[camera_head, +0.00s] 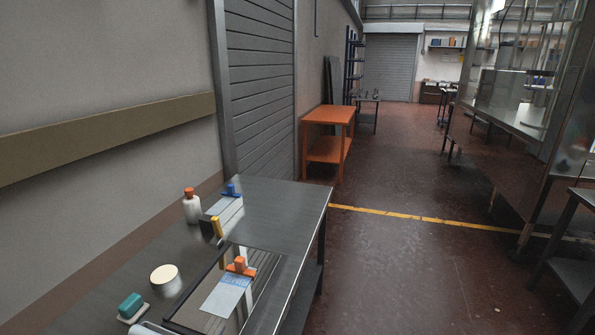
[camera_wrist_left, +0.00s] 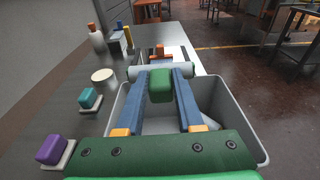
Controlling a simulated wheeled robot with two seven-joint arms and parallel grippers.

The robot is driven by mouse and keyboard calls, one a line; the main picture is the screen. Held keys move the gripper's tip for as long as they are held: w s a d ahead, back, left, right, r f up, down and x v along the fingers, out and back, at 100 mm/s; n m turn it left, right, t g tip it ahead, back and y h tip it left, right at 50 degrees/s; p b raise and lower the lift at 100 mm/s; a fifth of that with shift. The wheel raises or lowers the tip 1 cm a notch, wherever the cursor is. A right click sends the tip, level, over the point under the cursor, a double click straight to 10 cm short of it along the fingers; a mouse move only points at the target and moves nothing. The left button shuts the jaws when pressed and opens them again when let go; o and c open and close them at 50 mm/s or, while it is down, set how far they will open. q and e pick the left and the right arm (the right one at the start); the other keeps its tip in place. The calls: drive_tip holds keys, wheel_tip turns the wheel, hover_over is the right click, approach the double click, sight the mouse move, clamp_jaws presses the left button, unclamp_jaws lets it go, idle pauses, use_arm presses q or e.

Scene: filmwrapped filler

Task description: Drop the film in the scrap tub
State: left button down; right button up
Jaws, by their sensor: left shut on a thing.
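In the left wrist view my left gripper (camera_wrist_left: 163,82), with blue fingers, is shut on a green block-shaped grip. A pale roll, seemingly the film (camera_wrist_left: 136,72), lies crosswise behind the fingertips and seems joined to that grip. A light grey open tub (camera_wrist_left: 258,142), seemingly the scrap tub, is below the fingers, and the roll appears near its far rim. How high the roll is above the tub I cannot tell. The fingers and palm hide part of the tub's inside. Neither gripper shows in the head view.
The steel table (camera_head: 285,208) holds a white bottle (camera_head: 192,208), a round cream disc (camera_head: 165,279), a teal block (camera_head: 131,305) and a board with an orange clip (camera_head: 228,291). A purple block (camera_wrist_left: 52,149) is left of the tub.

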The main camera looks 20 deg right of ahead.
use_arm(q)
wheel_tip(320, 180, down, 4)
drive_tip(key=shift+b, duration=1.1)
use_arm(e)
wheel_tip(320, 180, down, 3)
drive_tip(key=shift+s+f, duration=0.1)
use_arm(q)
drive_tip(key=shift+c, duration=2.3)
unclamp_jaws()
drive_tip(key=shift+s+r, duration=0.1)
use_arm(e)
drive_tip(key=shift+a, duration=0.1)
use_arm(q)
drive_tip(key=shift+v, duration=3.55)
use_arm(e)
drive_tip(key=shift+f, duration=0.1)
